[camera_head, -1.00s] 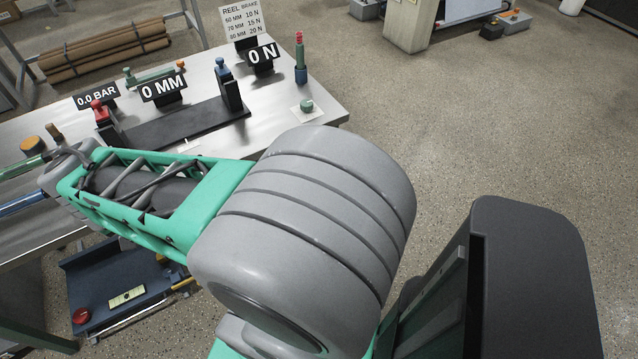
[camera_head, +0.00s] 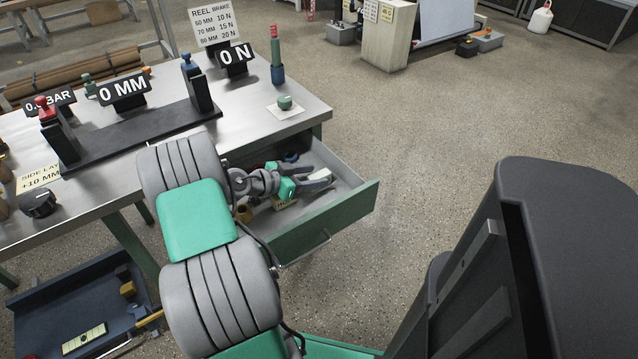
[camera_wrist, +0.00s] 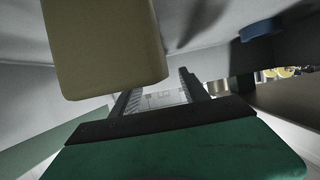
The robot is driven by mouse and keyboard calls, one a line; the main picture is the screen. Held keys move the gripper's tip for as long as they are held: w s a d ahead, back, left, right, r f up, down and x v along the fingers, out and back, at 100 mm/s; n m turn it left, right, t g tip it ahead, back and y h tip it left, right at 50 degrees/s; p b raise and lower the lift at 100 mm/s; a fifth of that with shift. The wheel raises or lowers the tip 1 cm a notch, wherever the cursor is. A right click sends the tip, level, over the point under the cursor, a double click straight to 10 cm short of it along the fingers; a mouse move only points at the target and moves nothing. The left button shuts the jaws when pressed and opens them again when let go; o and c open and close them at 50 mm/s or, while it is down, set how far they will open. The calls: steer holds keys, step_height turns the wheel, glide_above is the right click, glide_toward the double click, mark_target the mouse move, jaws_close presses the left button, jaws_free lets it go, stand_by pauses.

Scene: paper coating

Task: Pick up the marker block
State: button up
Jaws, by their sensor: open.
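My gripper (camera_head: 322,180) is inside the open drawer (camera_head: 325,228), low over its contents, with its two dark fingers apart. In the wrist view my gripper (camera_wrist: 160,95) shows its fingers on either side of a pale surface with faint lines. I cannot tell whether that surface is part of an object or the drawer floor. A tan block (camera_wrist: 105,45) fills the upper left of the wrist view, close to the camera. I cannot tell for certain which is the marker block.
A blue round item (camera_wrist: 262,30) shows in the wrist view. A brown round piece (camera_head: 243,213) lies in the drawer's left part. The drawer walls stand close around my gripper. The metal table (camera_head: 225,135) above carries signs and a black fixture. Open floor lies to the right.

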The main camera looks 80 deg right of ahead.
steer(key=shift+s+d, duration=0.15)
steer(key=shift+d, duration=0.05)
jaws_close()
stand_by(0.4)
